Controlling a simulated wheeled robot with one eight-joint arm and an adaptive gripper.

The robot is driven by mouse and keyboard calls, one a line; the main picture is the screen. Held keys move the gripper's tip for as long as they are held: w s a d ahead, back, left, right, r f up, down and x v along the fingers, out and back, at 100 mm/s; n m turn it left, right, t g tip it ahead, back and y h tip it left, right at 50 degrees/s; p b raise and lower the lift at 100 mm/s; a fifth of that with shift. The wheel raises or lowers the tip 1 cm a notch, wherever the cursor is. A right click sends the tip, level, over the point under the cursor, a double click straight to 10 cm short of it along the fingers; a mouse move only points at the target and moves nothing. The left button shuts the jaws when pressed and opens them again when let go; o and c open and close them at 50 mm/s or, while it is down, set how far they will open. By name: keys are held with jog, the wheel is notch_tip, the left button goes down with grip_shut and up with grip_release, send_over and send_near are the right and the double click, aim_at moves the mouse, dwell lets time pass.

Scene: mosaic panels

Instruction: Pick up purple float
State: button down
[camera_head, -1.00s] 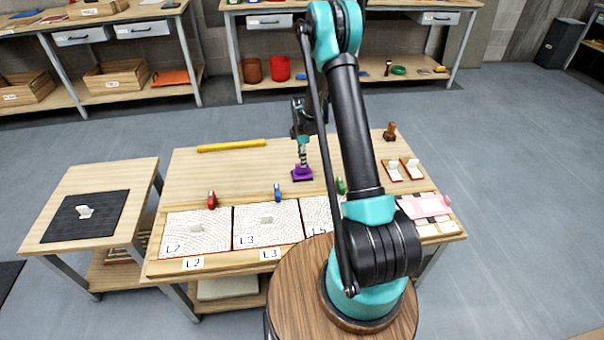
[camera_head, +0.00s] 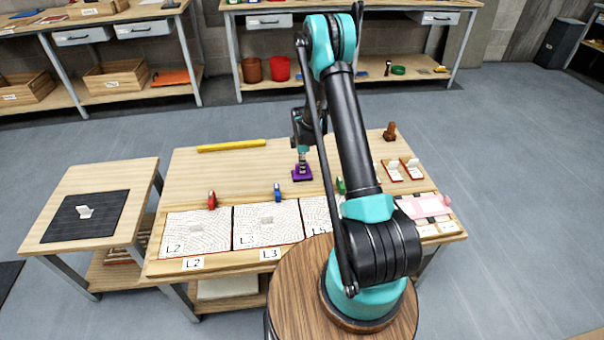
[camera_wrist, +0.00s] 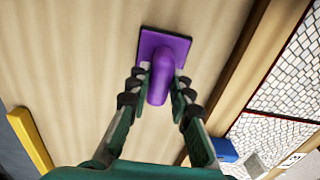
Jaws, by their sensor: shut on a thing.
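The purple float (camera_head: 302,175) sits on the wooden table top, in the middle of the bench. In the wrist view the float (camera_wrist: 178,44) shows a flat square plate and a rounded handle. My gripper (camera_wrist: 160,82) points down at it, with one finger on each side of the handle, shut on the handle. In the head view my gripper (camera_head: 303,163) is right above the float's plate, partly hidden by its own links. The float appears to rest on the table; I cannot see any gap below it.
A yellow bar (camera_head: 231,146) lies at the back left of the table. Mosaic panels (camera_head: 197,233) line the front edge, with red (camera_head: 211,199) and blue (camera_head: 277,192) objects behind them. A brown stamp-like object (camera_head: 389,131) stands at the back right. Table around the float is clear.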

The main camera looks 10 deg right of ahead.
jog(key=shift+r, duration=0.1)
dwell(0.3)
notch_tip(320, 180, up, 20)
dwell(0.6)
jog(key=c, duration=1.9)
grip_release()
grip_shut()
